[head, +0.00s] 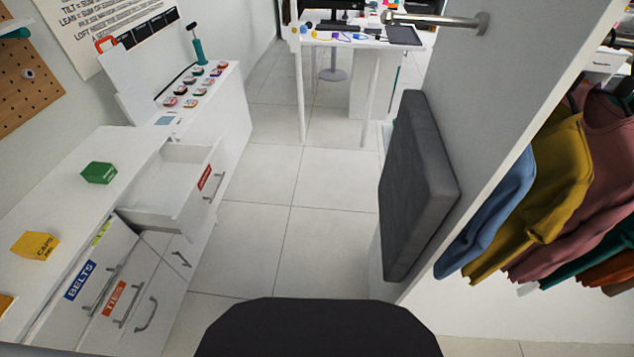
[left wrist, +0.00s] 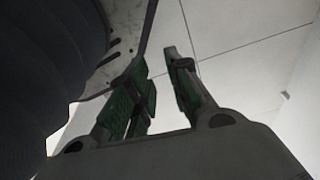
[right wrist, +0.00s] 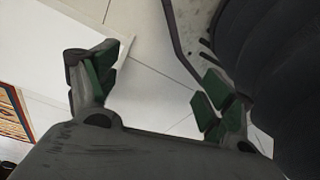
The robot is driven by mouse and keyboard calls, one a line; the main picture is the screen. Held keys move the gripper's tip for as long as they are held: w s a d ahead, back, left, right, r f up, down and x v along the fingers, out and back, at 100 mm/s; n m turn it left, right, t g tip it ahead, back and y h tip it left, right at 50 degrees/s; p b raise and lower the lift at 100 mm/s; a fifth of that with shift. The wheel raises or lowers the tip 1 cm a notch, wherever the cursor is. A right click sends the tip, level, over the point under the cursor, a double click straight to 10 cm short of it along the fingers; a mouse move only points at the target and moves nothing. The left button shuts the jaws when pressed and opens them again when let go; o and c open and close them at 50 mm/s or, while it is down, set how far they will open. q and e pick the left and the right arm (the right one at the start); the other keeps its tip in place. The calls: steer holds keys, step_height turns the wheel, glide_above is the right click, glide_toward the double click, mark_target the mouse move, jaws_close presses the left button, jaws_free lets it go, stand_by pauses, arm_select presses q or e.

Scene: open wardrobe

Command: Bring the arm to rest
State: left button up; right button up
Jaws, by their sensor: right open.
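Neither gripper shows in the head view. In the left wrist view my left gripper (left wrist: 161,92) has its green-padded fingers apart, with only a narrow gap and nothing between them. In the right wrist view my right gripper (right wrist: 158,82) is open and empty, its green-padded fingers wide apart over the pale floor. Both grippers hang beside my own dark ribbed body.
An open drawer (head: 165,190) juts from the white cabinet at the left. A grey cushion (head: 415,185) and hanging shirts (head: 560,175) are right. Tiled floor (head: 290,240) lies clear between.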

arm_select(q)
steer(key=s+a+r+p, duration=0.2)
steer(key=s+p, duration=0.4)
steer(key=s, duration=0.1)
steer(key=s+a+r+g+p, duration=0.1)
steer(key=s+a+r+p, duration=0.1)
steer(key=s+p, duration=0.4)
steer(key=shift+s+a+y+p, duration=0.3)
steer(key=shift+s+a+p, duration=0.1)
steer(key=shift+s+a, duration=0.05)
arm_select(e)
steer(key=s+d+r, duration=0.2)
steer(key=s, duration=0.5)
steer(key=s+d+r+g, duration=0.1)
steer(key=s+d+r, duration=0.1)
steer(key=s, duration=0.4)
steer(key=shift+s+d+h, duration=0.3)
steer(key=shift+s+d, duration=0.1)
steer(key=shift+d, duration=0.05)
arm_select(q)
step_height(320, 180, down, 5)
steer(key=b, duration=0.4)
steer(key=shift+r+b, duration=0.2)
steer(key=shift+b, duration=0.2)
arm_select(e)
step_height(320, 180, down, 5)
steer(key=shift+r, duration=0.2)
